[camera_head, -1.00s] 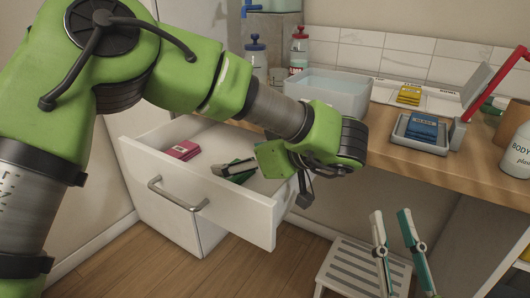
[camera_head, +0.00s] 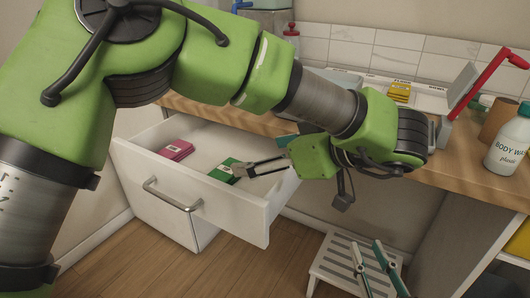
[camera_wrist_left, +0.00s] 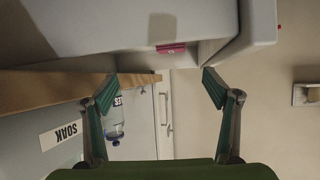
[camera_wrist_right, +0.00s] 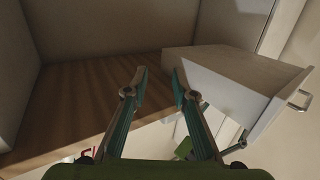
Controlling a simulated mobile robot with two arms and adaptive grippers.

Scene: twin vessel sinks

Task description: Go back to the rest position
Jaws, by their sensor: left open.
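My left gripper (camera_head: 262,158) is open and empty at the right side of the open white drawer (camera_head: 203,212). Its fingers are also wide apart in the left wrist view (camera_wrist_left: 159,86). A pink packet (camera_head: 176,150) lies further left in the drawer and shows in the left wrist view (camera_wrist_left: 171,48). My right gripper (camera_head: 372,257) is low at the right, above a white slatted stool. Its fingertips are apart with nothing between them in the right wrist view (camera_wrist_right: 158,75).
The wooden counter (camera_head: 455,178) runs behind my left arm, which hides part of it. On it are a white body wash bottle (camera_head: 507,145), a yellow packet (camera_head: 399,92) and a red-handled thing (camera_head: 487,78). The stool (camera_head: 335,262) stands under my right gripper.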

